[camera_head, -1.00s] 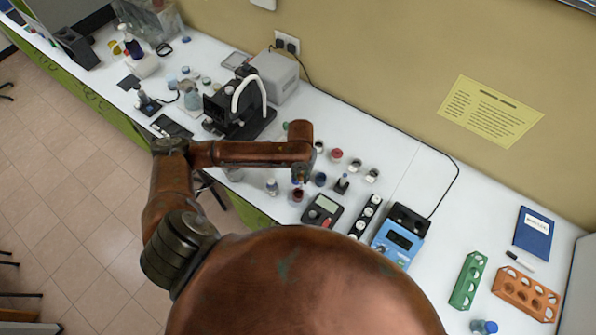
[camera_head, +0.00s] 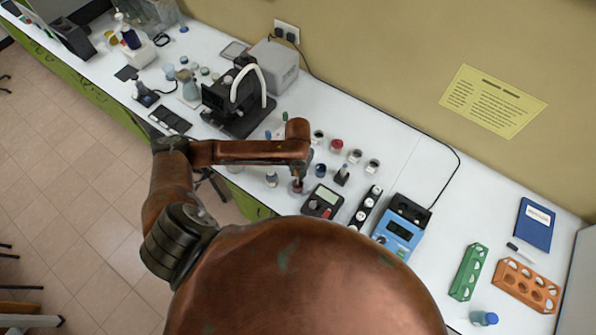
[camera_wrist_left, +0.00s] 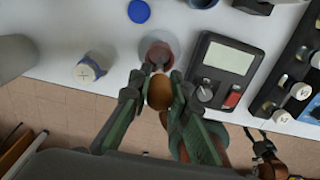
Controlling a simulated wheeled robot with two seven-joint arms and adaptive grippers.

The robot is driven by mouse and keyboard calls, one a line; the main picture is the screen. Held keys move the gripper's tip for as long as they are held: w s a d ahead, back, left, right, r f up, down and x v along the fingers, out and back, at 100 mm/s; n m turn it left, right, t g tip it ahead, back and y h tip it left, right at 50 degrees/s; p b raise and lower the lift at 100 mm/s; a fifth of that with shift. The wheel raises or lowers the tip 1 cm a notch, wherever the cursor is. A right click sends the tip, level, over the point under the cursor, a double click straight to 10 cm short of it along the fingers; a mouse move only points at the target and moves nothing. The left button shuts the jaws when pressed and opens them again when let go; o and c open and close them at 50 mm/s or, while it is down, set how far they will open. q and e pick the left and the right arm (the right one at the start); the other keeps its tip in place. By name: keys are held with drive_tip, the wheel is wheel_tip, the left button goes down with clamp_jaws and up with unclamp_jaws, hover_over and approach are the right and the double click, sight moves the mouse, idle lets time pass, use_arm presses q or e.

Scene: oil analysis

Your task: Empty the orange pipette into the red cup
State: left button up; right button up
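My left gripper (camera_head: 297,181) is over the red cup (camera_head: 296,189) in the head view. In the left wrist view, the left gripper (camera_wrist_left: 158,82) has its green fingers closed around the orange-brown bulb of the orange pipette (camera_wrist_left: 160,94). The pipette's tip points toward the mouth of the red cup (camera_wrist_left: 157,48); I cannot tell how far it reaches inside. Part of what looks like my right gripper (camera_wrist_left: 266,150) shows at the lower right of the wrist view, its fingers unclear. It does not show in the head view.
A meter (camera_head: 322,201) stands close to the right of the cup, and a small white jar (camera_wrist_left: 88,70) stands to its left. A blue cap (camera_wrist_left: 139,11) lies behind. A blue device (camera_head: 401,234), a green rack (camera_head: 468,272) and an orange rack (camera_head: 526,285) stand farther right.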

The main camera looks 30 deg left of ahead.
use_arm(q)
drive_tip(key=shift+p, duration=0.4)
idle(0.6)
drive_tip(key=shift+c, duration=0.2)
clamp_jaws()
idle(1.1)
drive_tip(key=shift+r+p, duration=1.45)
drive_tip(key=shift+p, duration=0.35)
drive_tip(key=shift+c, duration=0.3)
unclamp_jaws()
drive_tip(key=shift+c, duration=0.7)
